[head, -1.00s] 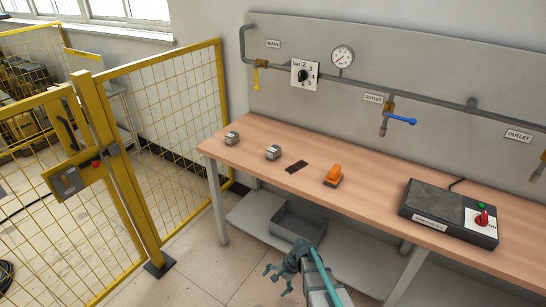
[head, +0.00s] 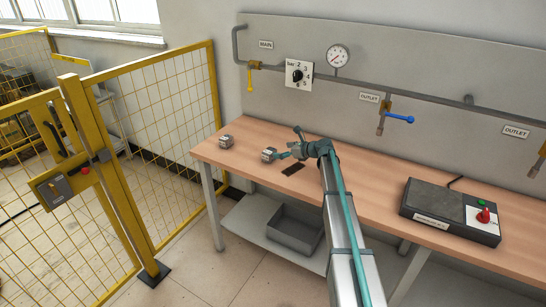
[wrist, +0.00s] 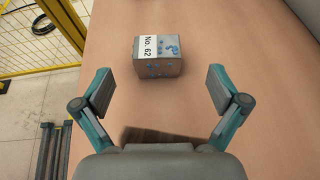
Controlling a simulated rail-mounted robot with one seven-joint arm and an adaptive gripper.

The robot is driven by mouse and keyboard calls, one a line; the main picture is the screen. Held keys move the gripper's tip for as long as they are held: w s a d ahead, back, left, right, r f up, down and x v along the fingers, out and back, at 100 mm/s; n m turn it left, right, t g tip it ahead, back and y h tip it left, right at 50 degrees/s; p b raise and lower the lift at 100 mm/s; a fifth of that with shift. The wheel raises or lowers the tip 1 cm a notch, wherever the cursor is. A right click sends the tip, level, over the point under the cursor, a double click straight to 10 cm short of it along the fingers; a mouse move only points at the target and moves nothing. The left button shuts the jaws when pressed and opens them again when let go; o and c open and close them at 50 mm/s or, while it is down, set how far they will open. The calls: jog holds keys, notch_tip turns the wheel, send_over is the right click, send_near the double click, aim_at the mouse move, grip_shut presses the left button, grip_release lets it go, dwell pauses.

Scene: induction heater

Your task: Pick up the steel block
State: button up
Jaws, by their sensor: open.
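Two small grey metal blocks lie on the wooden bench; the pictures do not tell which is the steel block. The right block (head: 268,155) is just left of my gripper (head: 289,143). The left block (head: 226,141) is nearer the bench's left end. In the wrist view, one block (wrist: 172,66) with a white "No. 62" label and blue marks lies ahead, between the lines of the fingers and beyond their tips. My gripper (wrist: 160,90) is open with nothing between its fingers.
A dark patch (head: 293,168) lies on the bench (head: 375,191) below my gripper. A black heater unit (head: 450,211) with a red knob stands at the right. A grey bin (head: 295,232) is on the lower shelf. Yellow fencing (head: 170,110) stands left.

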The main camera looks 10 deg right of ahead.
aim_at(268, 150)
jog(key=p+x, duration=0.1)
jog(key=x, duration=0.4)
jog(key=shift+a, duration=0.2)
jog(key=shift+w+a+f+p, duration=0.1)
jog(key=shift+w+a+p, duration=0.3)
jog(key=shift+p, duration=0.1)
jog(key=shift+p+x, duration=0.8)
jog(key=shift+x, duration=1.15)
jog(key=shift+s+f, duration=0.2)
jog(key=c, duration=1.7)
jog(key=shift+r, duration=0.1)
jog(key=shift+c, duration=0.6)
jog(key=shift+r, duration=0.15)
